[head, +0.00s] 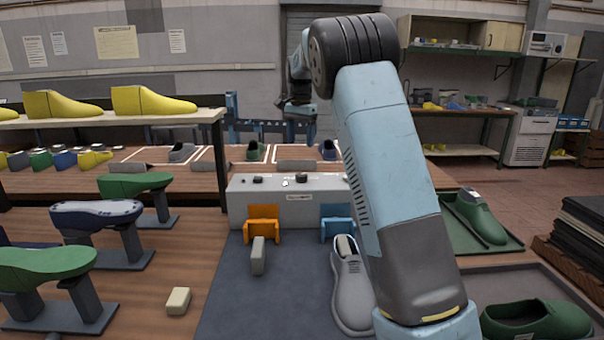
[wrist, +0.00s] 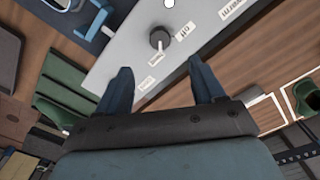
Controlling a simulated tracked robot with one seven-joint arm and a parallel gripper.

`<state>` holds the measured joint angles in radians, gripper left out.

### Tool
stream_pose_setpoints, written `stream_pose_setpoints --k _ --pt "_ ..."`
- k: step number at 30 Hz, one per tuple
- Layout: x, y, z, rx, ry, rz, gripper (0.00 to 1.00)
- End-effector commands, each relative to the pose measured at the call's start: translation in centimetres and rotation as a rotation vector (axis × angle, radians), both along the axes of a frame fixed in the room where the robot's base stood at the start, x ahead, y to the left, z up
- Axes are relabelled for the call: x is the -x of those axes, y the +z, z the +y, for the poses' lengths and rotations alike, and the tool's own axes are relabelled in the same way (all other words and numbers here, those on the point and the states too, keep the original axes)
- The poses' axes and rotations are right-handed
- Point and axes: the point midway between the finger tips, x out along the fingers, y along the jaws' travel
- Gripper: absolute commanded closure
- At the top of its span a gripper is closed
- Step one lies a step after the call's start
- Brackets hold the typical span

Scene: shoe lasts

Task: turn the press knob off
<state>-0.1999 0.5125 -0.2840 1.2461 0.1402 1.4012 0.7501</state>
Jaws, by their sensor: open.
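The press knob is a round dark knob (wrist: 160,39) on a pale grey panel (wrist: 125,45) in the wrist view. Small white labels lie around it; one reads "off" (wrist: 183,32) just right of it and another reads "warm" (wrist: 230,9) farther right. A pale mark at the knob's lower left may be its pointer, but I cannot tell. My gripper (wrist: 160,65) is open and empty, and the knob shows beyond its fingertips, roughly centred between them, apart from both. In the head view the grey press box (head: 240,207) has small dark knobs on top.
An orange holder (head: 263,222) and a blue holder (head: 334,220) stand at the box's front. A grey shoe (head: 350,290) lies on the dark mat (head: 232,300). Green and navy lasts on stands (head: 95,212) fill the left. My arm hides part of the right.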

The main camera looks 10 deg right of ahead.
Motion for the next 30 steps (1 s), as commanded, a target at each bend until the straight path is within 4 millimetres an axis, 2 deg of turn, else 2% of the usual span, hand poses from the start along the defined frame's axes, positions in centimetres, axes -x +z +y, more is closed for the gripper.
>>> stream_pose_setpoints --k 12,18,24,30 --pt "0.1 -7.3 -0.3 0.001 -0.003 0.004 0.32" --pt "0.1 -10.3 -0.3 0.001 -0.004 0.004 0.32" --pt "0.1 -12.1 -0.3 0.001 -0.003 0.002 0.32" --pt "0.0 -12.5 -0.3 0.000 -0.003 0.000 0.32"
